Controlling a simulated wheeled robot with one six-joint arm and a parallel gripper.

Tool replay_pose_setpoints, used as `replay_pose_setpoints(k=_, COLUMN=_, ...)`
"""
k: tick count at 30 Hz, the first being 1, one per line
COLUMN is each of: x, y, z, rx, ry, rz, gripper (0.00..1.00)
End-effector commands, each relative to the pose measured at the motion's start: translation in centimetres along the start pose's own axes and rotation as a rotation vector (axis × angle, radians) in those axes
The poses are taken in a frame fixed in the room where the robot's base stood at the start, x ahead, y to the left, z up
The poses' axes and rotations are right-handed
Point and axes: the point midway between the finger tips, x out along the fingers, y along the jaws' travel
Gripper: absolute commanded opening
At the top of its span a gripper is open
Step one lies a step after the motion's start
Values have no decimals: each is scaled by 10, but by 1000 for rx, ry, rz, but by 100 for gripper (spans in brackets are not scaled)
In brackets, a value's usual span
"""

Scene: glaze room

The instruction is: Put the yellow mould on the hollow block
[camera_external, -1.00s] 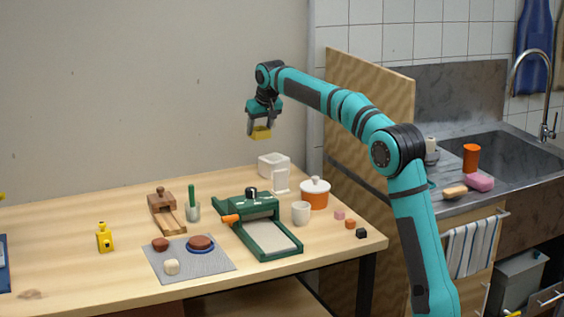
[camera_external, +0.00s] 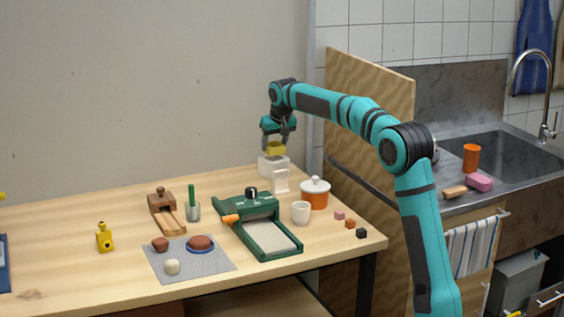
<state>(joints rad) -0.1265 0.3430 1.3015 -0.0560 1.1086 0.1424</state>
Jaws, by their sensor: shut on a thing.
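My gripper (camera_external: 277,145) is shut on the yellow mould (camera_external: 275,150), a small yellow piece held between the fingertips. The gripper points down over the back of the table. Right below the mould is a white block (camera_external: 267,169), which looks like the hollow block. The mould overlaps the block's top in this view, and I cannot tell whether they touch. The block's opening is partly hidden behind the mould and fingers.
A white upright piece (camera_external: 280,181) stands just in front of the block. An orange pot with a white lid (camera_external: 315,196), a white cup (camera_external: 301,213) and a green slab roller (camera_external: 262,225) are close by. The table's left back is clear.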

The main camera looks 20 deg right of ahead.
Motion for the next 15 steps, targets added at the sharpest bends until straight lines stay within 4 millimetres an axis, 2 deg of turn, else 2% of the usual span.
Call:
replay_pose_setpoints(k=4, x=14, y=0, z=6, rx=0, ry=0, rz=0, gripper=30)
replay_pose_setpoints(k=15, x=17, y=0, z=7, rx=0, ry=0, rz=0, gripper=30)
